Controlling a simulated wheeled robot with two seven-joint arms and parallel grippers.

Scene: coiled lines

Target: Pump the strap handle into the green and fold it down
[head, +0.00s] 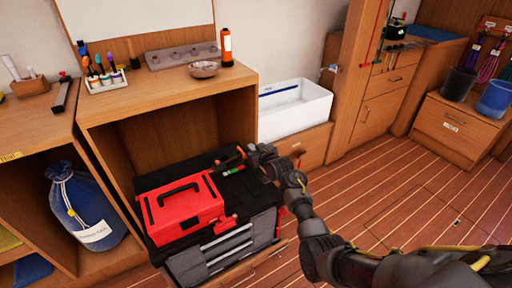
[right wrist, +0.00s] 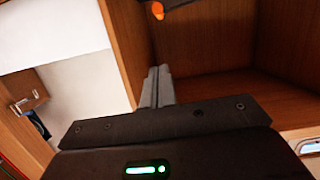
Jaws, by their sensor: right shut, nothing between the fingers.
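My right gripper (head: 251,149) reaches into the open cabinet bay from the right, beside the red toolbox. Its fingers are shut and empty; they also show closed together in the right wrist view (right wrist: 157,85). A dark handle with an orange end (head: 241,152), which looks like the strap handle, is close to the left of the fingertips. Part of it shows at the top of the right wrist view (right wrist: 158,10), apart from the fingers. A small green mark (head: 233,171) lies just below it. The handle's exact angle is hard to tell. My left gripper is not in view.
The red toolbox (head: 183,207) with grey drawers stands left of the gripper. The wooden cabinet (head: 170,98) has a top and side walls around the bay. A white bin (head: 295,112) stands to the right. The floor at right is clear.

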